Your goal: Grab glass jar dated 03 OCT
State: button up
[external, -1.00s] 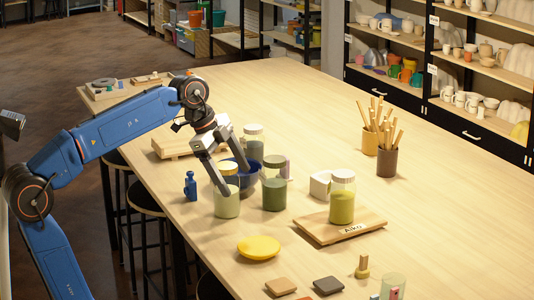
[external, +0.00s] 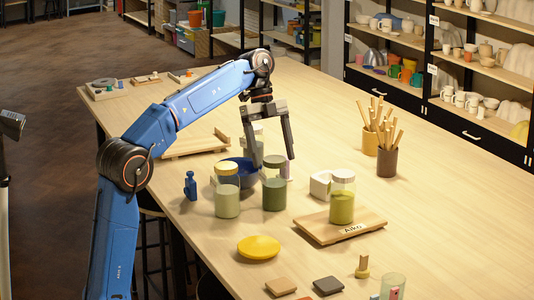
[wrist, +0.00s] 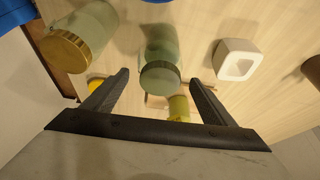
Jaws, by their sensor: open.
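No date shows legibly on any jar, so I cannot tell which one reads 03 OCT. A dark green glass jar (external: 274,194) stands on the table, and a pale grey-green jar (external: 227,200) stands to its left. A yellow-green jar (external: 342,207) stands on a wooden board. My gripper (external: 275,160) is open and empty, pointing down above the dark green jar. In the wrist view a green-lidded jar (wrist: 160,75) appears between the fingers, with a gold-lidded jar (wrist: 78,40) at left.
A blue bowl (external: 238,165) sits close behind the jars. A white block (external: 320,184), a blue bottle (external: 190,186) and a yellow dish (external: 258,247) are nearby. The board (external: 319,230) bears a name tag.

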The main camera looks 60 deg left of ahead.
aim_at(281, 195)
jog(key=shift+x, duration=3.8)
jog(key=shift+a, duration=0.1)
jog(key=c, duration=1.9)
grip_shut()
jog(key=shift+r, duration=0.15)
